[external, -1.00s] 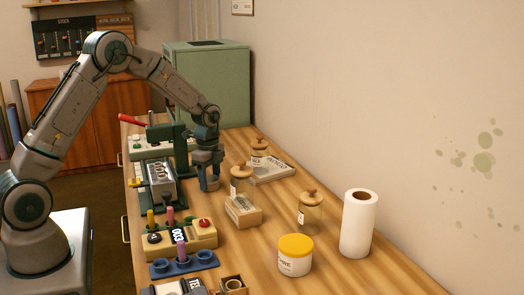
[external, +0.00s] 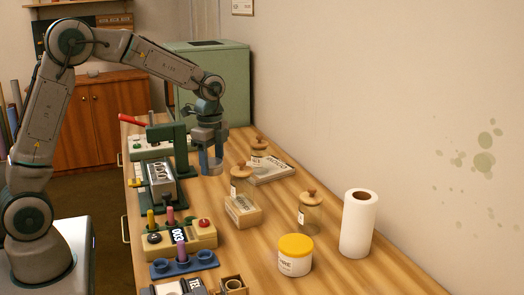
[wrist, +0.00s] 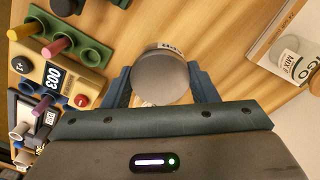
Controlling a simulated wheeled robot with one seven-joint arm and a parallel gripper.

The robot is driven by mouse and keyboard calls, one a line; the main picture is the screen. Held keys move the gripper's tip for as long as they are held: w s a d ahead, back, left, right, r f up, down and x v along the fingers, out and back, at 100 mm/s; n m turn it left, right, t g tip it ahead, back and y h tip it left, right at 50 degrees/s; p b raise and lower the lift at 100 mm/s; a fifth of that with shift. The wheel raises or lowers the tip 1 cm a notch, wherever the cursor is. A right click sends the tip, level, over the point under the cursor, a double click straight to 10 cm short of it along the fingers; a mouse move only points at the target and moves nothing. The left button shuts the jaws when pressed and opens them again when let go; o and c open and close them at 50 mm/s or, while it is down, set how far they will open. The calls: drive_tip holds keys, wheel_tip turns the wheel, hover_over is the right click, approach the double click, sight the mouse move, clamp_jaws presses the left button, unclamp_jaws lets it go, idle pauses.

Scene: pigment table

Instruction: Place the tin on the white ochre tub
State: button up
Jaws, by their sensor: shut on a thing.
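My gripper (external: 211,163) is above the table just right of the green press. In the wrist view my gripper (wrist: 161,88) is shut on a round grey metal tin (wrist: 162,76), one blue finger on each side, with a bit of printed label showing. The tin also shows between the fingers in the external view (external: 215,166), held above the wood. The white tub with the yellow lid (external: 295,256) stands upright at the front of the table, well away from my gripper. Its label is only partly readable, and nothing rests on its lid.
Wood-lidded jars (external: 310,212), a small box (external: 243,210) and a paper roll (external: 358,223) stand on the right. A green press (external: 167,145), a button box (external: 180,234) and a blue holder (external: 184,263) line the left edge. Bare wood lies between these rows.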

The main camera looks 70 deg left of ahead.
drive_tip(key=shift+d+r, duration=0.2)
drive_tip(key=shift+r, duration=0.2)
wheel_tip(320, 180, up, 12)
drive_tip(key=d+n+p, duration=0.1)
drive_tip(key=d+p, duration=0.4)
drive_tip(key=d, duration=3.5)
drive_tip(key=p, duration=0.3)
hover_over(296, 243)
wheel_tip(296, 243, down, 13)
drive_tip(key=shift+a+r, duration=0.1)
drive_tip(key=shift+r, duration=0.1)
drive_tip(key=shift+f+p, duration=0.35)
drive_tip(key=shift+f, duration=1.65)
